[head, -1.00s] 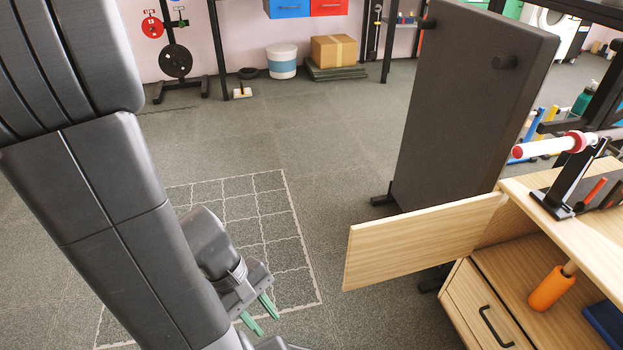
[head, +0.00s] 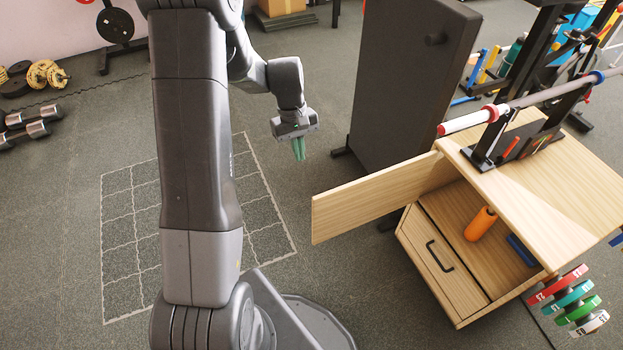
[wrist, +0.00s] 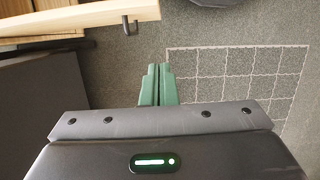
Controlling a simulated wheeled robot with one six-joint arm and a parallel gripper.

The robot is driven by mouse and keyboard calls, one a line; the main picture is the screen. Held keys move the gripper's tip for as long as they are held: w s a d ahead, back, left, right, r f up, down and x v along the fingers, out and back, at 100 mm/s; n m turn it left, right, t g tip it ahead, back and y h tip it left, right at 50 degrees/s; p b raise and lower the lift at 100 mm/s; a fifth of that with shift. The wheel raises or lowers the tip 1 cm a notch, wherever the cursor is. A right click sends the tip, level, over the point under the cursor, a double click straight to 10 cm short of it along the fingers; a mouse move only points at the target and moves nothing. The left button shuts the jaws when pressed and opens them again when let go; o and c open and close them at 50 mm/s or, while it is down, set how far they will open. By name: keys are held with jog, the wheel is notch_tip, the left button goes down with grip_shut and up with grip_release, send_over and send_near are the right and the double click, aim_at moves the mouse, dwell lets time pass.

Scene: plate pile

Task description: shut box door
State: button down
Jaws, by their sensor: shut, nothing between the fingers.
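The box is a light wood cabinet (head: 560,180) at the right of the head view. Its wooden door (head: 375,196) stands wide open and sticks out to the left from the upper compartment. In the wrist view a pale wood panel, which looks like the door (wrist: 95,14), crosses the upper left. My gripper (head: 299,150) points down with its green fingers together and empty. It is up and left of the door in the head view, apart from it. In the wrist view the fingers (wrist: 158,84) are over bare floor.
A dark upright panel (head: 405,80) stands behind the door. An orange cylinder (head: 480,223) and a blue item (head: 522,250) lie inside the open compartment. A drawer (head: 440,262) with a black handle is below. A barbell (head: 535,98) rests on top. Floor left of the door is clear.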

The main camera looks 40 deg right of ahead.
jog(key=s+a+f+b, duration=0.1)
jog(key=s+f+b, duration=0.1)
jog(key=s+f, duration=0.4)
jog(key=shift+w+x, duration=0.2)
jog(key=shift+x, duration=1.55)
jog(key=shift+d+f, duration=0.1)
